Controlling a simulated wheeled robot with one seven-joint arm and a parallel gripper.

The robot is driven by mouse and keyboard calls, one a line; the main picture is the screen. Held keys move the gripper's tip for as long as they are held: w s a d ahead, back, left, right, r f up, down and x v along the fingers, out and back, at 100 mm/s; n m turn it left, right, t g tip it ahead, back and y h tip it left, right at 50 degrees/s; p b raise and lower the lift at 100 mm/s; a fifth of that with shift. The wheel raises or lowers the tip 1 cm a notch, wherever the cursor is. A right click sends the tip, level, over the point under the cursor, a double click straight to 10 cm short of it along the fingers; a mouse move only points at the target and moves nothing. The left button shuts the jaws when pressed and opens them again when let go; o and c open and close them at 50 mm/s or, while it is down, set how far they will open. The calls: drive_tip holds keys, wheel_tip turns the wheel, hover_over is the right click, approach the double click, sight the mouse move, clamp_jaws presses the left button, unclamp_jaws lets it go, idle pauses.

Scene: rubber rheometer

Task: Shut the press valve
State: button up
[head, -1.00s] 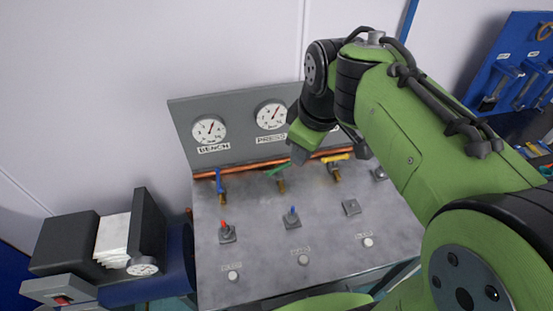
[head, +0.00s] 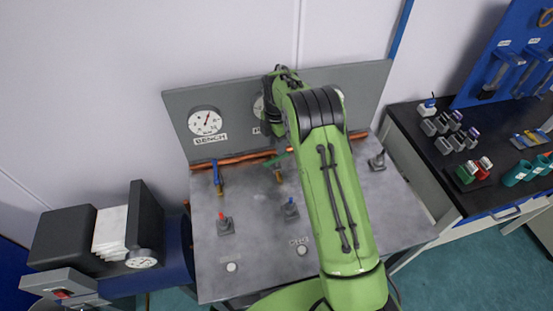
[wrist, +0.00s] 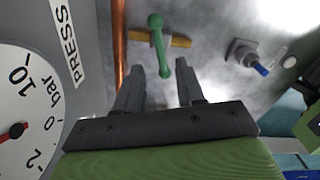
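The press valve has a green lever (wrist: 157,43) lying across a brass body (wrist: 180,41), roughly at right angles to it. In the head view, part of the green lever (head: 277,159) shows left of my arm, with its brass body (head: 279,176) below. My gripper (wrist: 158,66) is open, with one finger on each side of the lever's near end. I cannot tell whether the fingers touch it or are at its height.
A copper pipe (wrist: 119,45) runs along the back plate. The bench valve's blue lever (head: 216,172) stands to the left. A red-tipped switch (head: 224,224) and blue-tipped switch (head: 290,209) stick up from the panel. A black bench (head: 405,118) with small items is at right.

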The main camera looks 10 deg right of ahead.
sight(277, 158)
wheel_tip(277, 158, down, 8)
drive_tip(key=shift+r, duration=0.1)
clamp_jaws()
